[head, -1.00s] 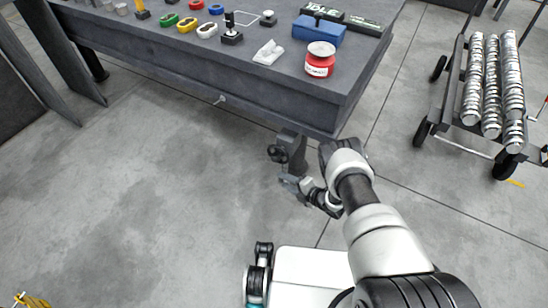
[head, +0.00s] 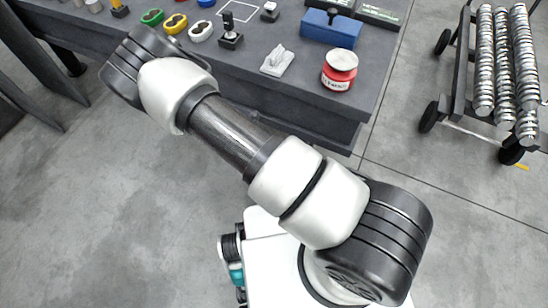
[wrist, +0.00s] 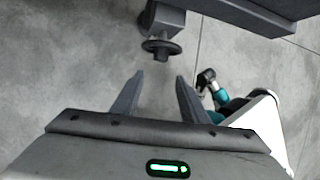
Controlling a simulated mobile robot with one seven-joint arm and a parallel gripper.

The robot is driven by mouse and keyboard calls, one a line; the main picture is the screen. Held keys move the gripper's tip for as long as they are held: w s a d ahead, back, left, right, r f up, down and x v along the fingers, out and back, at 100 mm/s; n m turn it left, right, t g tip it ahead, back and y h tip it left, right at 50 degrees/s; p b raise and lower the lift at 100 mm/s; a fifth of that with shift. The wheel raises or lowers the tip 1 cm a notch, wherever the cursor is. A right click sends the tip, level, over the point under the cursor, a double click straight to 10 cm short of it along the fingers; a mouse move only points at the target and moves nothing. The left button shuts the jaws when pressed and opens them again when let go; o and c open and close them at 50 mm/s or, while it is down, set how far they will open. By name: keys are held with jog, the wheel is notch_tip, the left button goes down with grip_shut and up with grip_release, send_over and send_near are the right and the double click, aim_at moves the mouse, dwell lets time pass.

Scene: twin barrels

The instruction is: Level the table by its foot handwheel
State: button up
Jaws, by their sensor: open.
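The foot handwheel (wrist: 161,48), a dark disc with a hub, shows at the top middle of the wrist view. It sits on a short dark block under the grey table (wrist: 262,14). My gripper (wrist: 158,84) is open and empty, its two fingers pointing toward the handwheel with a gap of floor between. The handwheel appears apart from the fingertips and roughly centred between them. In the head view the table (head: 300,108) fills the upper part. My arm crosses in front there and hides the handwheel, and my gripper is not visible.
On the tabletop are a red-and-white can (head: 339,72), a blue box (head: 331,28), a white item (head: 277,61) and several coloured rings. A cart (head: 460,90) with ribbed metal cylinders stands at right. The floor left of my base is clear.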

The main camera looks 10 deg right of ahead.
jog(key=b+x, duration=0.5)
jog(key=x, duration=1.2)
jog(key=shift+d+f, duration=0.15)
jog(key=c, duration=0.8)
jog(key=shift+o, duration=0.2)
jog(key=shift+s, duration=0.1)
jog(key=y+p, duration=0.1)
jog(key=t+p, duration=0.1)
jog(key=shift+s+d+r+y+p, duration=0.1)
jog(key=shift+d+r+y+p, duration=0.15)
jog(key=shift+y+p, duration=0.15)
jog(key=shift+s+d+f+m+t+y+p, duration=0.15)
jog(key=shift+m+t+y+p, duration=0.2)
jog(key=shift+t+y, duration=0.35)
jog(key=shift+w+a+f+m+t+y+p, duration=0.1)
jog(key=shift+m+t+y+p, duration=0.2)
jog(key=shift+t+y, duration=0.35)
jog(key=shift+y, duration=0.25)
